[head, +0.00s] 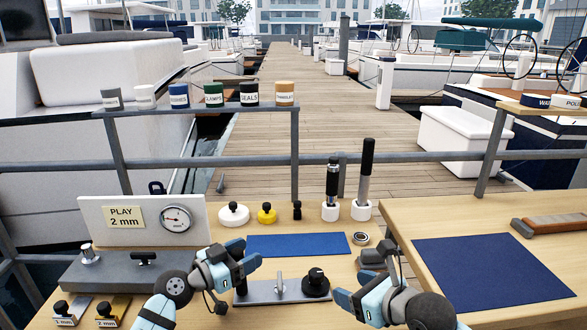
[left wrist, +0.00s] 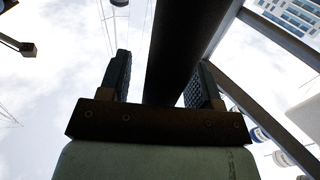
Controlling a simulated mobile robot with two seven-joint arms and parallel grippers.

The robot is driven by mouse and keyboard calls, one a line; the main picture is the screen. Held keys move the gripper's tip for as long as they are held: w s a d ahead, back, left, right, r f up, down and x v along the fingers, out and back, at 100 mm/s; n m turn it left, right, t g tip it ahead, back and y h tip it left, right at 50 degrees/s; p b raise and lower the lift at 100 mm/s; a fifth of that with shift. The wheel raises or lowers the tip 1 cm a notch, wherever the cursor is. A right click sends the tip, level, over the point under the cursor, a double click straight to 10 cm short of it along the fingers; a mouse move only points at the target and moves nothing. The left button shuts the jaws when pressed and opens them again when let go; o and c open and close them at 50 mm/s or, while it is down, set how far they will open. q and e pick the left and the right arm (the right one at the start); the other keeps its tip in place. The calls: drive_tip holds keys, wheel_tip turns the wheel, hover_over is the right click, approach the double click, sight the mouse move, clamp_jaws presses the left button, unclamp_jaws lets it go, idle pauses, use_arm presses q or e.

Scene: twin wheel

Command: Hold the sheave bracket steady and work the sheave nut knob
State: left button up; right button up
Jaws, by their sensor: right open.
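The grey sheave plate (head: 278,292) lies on the wooden bench, with a small silver post standing on it. The black knob (head: 316,283) sits at its right end, and a dark upright (head: 241,287) stands at its left end. My left gripper (head: 243,256) is just above that upright. In the left wrist view a broad dark bar (left wrist: 180,55) runs between or behind the two fingers (left wrist: 160,82); a gap shows beside the left finger, and I cannot tell whether they grip it. My right gripper (head: 352,286) is open, to the right of the knob, apart from it.
A blue mat (head: 297,244) lies behind the plate. A gauge panel (head: 145,221) reading "PLAY 2 mm" stands left. Two black-handled tools (head: 332,185) stand in white holders behind. A metal ring (head: 360,238) lies nearby. A side table (head: 400,215) with a blue mat is right.

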use_arm(q)
drive_tip(key=v, duration=1.2)
